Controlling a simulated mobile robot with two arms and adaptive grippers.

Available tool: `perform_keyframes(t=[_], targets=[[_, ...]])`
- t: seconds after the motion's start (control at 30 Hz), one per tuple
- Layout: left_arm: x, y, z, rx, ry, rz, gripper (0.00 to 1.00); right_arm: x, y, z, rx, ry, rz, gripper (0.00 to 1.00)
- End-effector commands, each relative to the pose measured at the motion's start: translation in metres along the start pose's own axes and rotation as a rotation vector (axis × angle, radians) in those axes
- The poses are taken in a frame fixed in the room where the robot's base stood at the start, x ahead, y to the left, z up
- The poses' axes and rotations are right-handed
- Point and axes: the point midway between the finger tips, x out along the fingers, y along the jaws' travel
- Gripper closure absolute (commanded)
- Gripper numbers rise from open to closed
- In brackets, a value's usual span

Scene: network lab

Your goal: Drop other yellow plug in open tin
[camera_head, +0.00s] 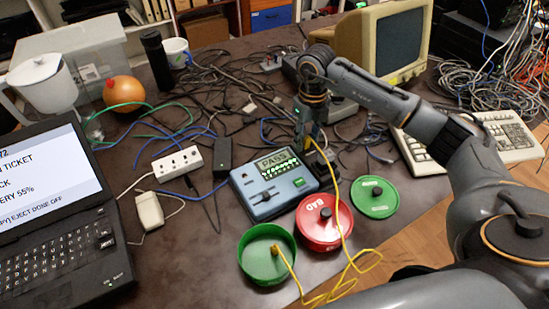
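The open green tin (254,271) stands at the table's front edge, with one yellow plug (276,250) at its inside, its cable running out over the rim. My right gripper (307,146) is above the right end of the blue tester (262,198), pointing down. It appears shut on the other yellow plug (308,142), whose yellow cable hangs down past the red tin. The fingers partly hide this plug, and I cannot tell whether it touches the tester. The tester's screen reads PASS. My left gripper is not in view.
A closed red tin (318,236) marked BAD stands between the green tin and a loose green lid (374,198). Cables clutter the back.

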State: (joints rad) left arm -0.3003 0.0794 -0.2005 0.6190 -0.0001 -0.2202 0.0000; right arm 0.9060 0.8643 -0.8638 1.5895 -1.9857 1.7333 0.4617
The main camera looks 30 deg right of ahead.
Motion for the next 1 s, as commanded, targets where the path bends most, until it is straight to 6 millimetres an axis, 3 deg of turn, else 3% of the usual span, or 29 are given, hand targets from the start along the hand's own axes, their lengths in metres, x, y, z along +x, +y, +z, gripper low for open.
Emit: perform_keyframes(t=[0.03, 0.17, 0.2, 1.0], targets=[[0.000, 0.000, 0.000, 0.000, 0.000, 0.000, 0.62, 0.000, 0.000, 0.000, 0.000, 0.000, 0.000, 0.72], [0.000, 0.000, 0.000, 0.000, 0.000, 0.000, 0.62, 0.000, 0.000, 0.000, 0.000, 0.000, 0.000, 0.99], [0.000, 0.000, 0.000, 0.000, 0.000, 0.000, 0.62, 0.000, 0.000, 0.000, 0.000, 0.000, 0.000, 1.00], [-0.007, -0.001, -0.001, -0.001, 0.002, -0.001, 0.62, -0.010, 0.000, 0.000, 0.000, -0.001, 0.000, 1.00]])
